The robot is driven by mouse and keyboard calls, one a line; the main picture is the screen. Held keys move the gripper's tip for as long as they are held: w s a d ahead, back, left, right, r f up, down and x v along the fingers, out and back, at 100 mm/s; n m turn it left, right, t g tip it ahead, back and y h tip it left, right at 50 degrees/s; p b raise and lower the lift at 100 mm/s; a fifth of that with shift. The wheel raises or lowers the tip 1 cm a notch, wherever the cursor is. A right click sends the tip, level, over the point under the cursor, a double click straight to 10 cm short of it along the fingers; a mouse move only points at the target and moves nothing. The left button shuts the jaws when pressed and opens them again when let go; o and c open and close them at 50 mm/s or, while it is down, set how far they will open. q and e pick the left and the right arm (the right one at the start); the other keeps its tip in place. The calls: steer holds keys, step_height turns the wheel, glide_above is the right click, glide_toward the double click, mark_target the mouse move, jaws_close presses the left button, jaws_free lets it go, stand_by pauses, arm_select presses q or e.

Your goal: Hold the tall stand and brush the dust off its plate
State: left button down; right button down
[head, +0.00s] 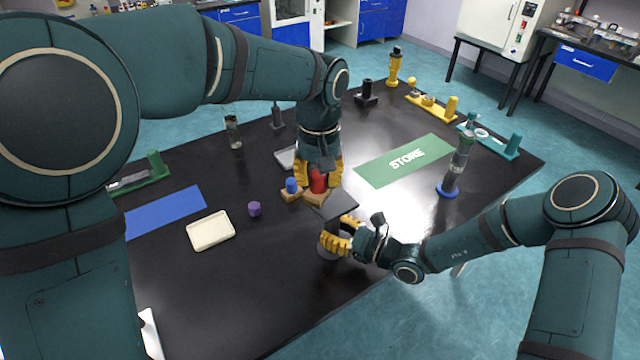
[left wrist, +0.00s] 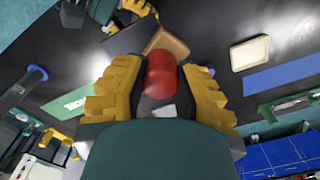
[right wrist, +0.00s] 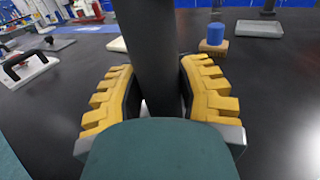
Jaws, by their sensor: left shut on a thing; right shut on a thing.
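My left gripper (head: 318,180) is shut on the red handle (left wrist: 160,75) of a brush; its light wooden block (left wrist: 168,42) shows beyond the fingertips. The red handle also shows in the head view (head: 318,181). My right gripper (head: 341,238) is shut on the dark post (right wrist: 150,50) of the tall stand, low and close to the table's near edge. The stand's dark square plate (head: 337,206) lies just above my right gripper, beside the red brush. I cannot tell whether the brush touches the plate. No dust can be made out.
A blue knob on a wooden block (head: 291,186) stands left of the red brush. A purple piece (head: 254,209), cream tray (head: 211,231) and blue mat (head: 166,212) lie further left. A green STORE mat (head: 405,160) and a glass column on a blue base (head: 449,188) are at right.

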arm_select(q)
steer(key=shift+r, duration=2.15)
arm_select(e)
steer(key=c, duration=0.5)
jaws_free()
steer(key=shift+c, duration=0.2)
steer(key=v, duration=1.2)
